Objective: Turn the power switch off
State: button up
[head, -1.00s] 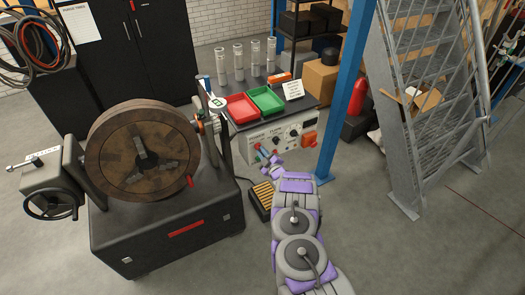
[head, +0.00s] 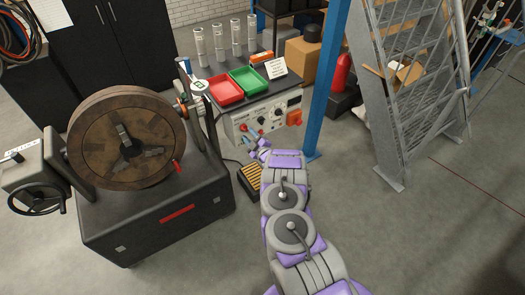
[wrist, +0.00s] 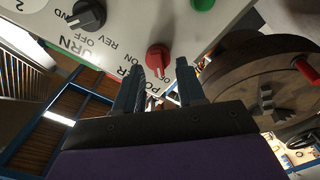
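The power switch is a red knob (wrist: 158,58) on the white control panel (wrist: 130,25) in the wrist view. The words POWER, OFF and ON are printed around it, upside down in this view. I cannot tell which mark it points to. My gripper (wrist: 160,68) is open, with one dark finger on each side of the knob's lower part; contact is not clear.
A black selector knob (wrist: 88,14) and a green button (wrist: 203,3) are near the switch. The large coil winder (head: 125,140) stands left of my arm. A blue post (head: 328,80) stands right of the panel. A slotted pedal (head: 250,178) lies on the floor below.

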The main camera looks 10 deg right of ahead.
jog(key=p+v, duration=0.4)
jog(key=v, duration=1.1)
jog(key=shift+s, duration=0.3)
jog(key=shift+d, duration=0.15)
jog(key=w+a+r+m+g+h, duration=0.1)
jog(key=w+a+r+m+g, duration=0.15)
jog(key=w+r, duration=0.2)
jog(key=w+a+r+m+g+h, duration=0.1)
jog(key=w+a+r, duration=0.2)
jog(key=r, duration=0.3)
jog(key=s+a+r+m+g+b, duration=0.1)
jog(key=s+a+r+m+g, duration=0.3)
jog(key=s+r, duration=0.6)
jog(key=s+d+r+m+g+h, duration=0.1)
jog(key=s+r+g, duration=0.2)
jog(key=s, duration=1.2)
jog(key=s+d+r+m+g+h+b, duration=0.1)
jog(key=s+r+g, duration=0.3)
jog(key=s, duration=1.1)
jog(key=s+d+r+m+g+h, duration=0.1)
jog(key=s+r+m+g, duration=0.2)
jog(key=s+r, duration=0.6)
jog(key=s+g, duration=0.1)
jog(key=s, duration=0.5)
jog(key=shift+s+d+h, duration=0.3)
jog(key=shift+s, duration=0.05)
jog(key=shift+g, duration=0.25)
